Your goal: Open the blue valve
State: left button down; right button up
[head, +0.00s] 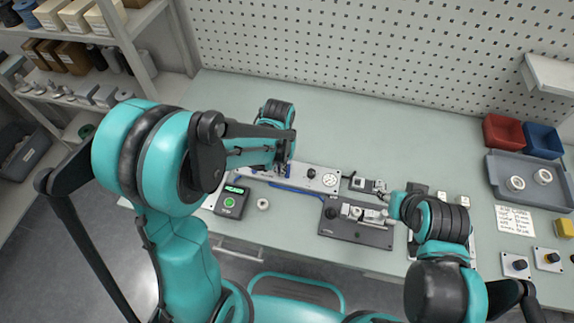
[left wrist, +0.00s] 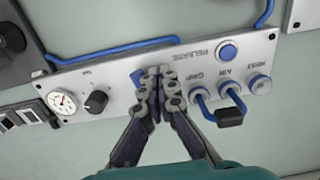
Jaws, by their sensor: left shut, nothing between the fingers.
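A light grey panel (left wrist: 118,75) carries a blue part (left wrist: 137,77), probably the blue valve's handle, mostly hidden behind my fingertips in the left wrist view. My left gripper (left wrist: 160,74) is shut and empty, its tips over this blue part. Whether they touch it I cannot tell. In the head view the left gripper (head: 283,166) points down at the panel (head: 300,178). My right gripper (head: 398,207) is over the right side of the bench, beside a dark fixture plate; its fingers are too small to read.
The panel also has a gauge (left wrist: 62,102), a black knob (left wrist: 96,102), a blue button (left wrist: 228,52) and blue hoses (left wrist: 205,103). A dark fixture plate (head: 340,231), a green-screened device (head: 231,202) and a grey tray (head: 535,190) are on the bench. The bench behind the panel is clear.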

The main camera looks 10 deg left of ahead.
pick_arm(q)
jog(key=shift+d, duration=0.2)
jog(key=shift+s+d, duration=0.1)
jog(key=shift+d, duration=0.45)
dwell(0.3)
jog(key=shift+d, duration=0.4)
